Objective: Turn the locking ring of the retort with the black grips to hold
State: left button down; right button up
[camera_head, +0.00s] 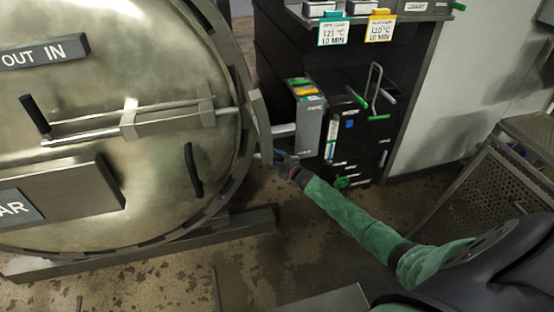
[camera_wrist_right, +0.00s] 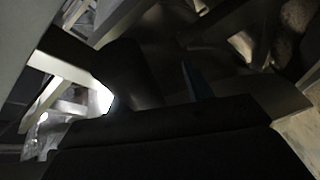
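The retort door (camera_head: 140,75) is a large round metal disc filling the left of the head view. Its locking ring (camera_head: 229,50) shows as a grey band along the door's right edge. One upright black grip (camera_head: 193,169) sits at the lower right of the door. Another black grip (camera_head: 35,115) stands on the end of a metal bar across the door. My right gripper (camera_head: 281,160) is just right of the ring, below a small grey box. Its fingers are small and dark there, so I cannot tell if they are open. My left gripper is not in view.
The grey box (camera_head: 309,125) with coloured labels stands close above my right gripper. Behind it is a dark cabinet (camera_head: 375,150) with green-tipped parts. A perforated metal crate (camera_head: 490,195) is at the right. The right wrist view is dark, with close surfaces I cannot identify.

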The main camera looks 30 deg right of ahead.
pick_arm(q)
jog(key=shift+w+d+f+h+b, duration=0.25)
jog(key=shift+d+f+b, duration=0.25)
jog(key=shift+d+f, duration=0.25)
pick_arm(e)
jog(key=s+d, duration=0.1)
jog(key=s, duration=0.6)
jog(key=shift+s+d+r, duration=0.15)
jog(key=shift+s+d, duration=0.05)
jog(key=shift+s, duration=0.05)
